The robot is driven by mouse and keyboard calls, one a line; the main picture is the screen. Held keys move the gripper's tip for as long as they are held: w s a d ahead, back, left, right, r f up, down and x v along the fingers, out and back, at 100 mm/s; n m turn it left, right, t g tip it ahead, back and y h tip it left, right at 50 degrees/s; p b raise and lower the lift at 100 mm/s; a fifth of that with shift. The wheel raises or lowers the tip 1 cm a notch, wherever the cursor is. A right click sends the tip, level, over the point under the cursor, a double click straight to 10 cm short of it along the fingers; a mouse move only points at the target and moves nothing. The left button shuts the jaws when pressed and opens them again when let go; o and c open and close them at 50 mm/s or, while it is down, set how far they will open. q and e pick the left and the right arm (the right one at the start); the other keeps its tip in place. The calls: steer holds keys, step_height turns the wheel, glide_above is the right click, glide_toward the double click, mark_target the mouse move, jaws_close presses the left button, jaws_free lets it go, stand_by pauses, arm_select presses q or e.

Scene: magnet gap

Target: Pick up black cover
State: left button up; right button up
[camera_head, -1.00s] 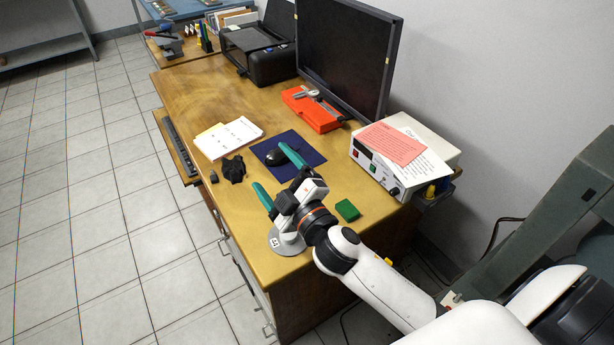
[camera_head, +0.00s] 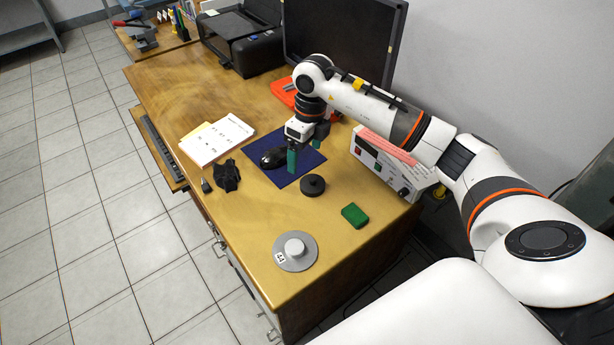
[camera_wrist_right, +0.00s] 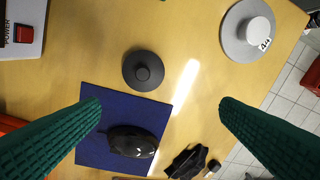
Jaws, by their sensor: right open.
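The black cover (camera_head: 312,186), a round dark disc with a small knob on top, lies on the wooden desk by the front corner of the blue mat. In the right wrist view the black cover (camera_wrist_right: 143,70) is whole and upright, just beyond the fingertips. My right gripper (camera_head: 305,160) points down above the blue mat, behind the cover. Its green fingers are wide apart with nothing between them, as the right wrist view of the gripper (camera_wrist_right: 160,108) shows. My left gripper is not in view.
A grey disc with a white knob (camera_head: 295,250) stands at the front. A green block (camera_head: 354,215) lies right of it. A black mouse (camera_head: 273,157) rests on the blue mat (camera_head: 305,168). A crumpled black item (camera_head: 227,176) and a power box (camera_head: 385,168) flank the mat.

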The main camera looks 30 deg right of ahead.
steer(key=d, duration=0.2)
steer(key=h, duration=0.1)
glide_above(313, 178)
step_height(313, 178, down, 6)
steer(key=shift+d+r+p, duration=0.1)
steer(key=shift+p, duration=0.35)
steer(key=shift+f+p, duration=0.5)
steer(key=shift+f, duration=2.2)
steer(key=c, duration=1.1)
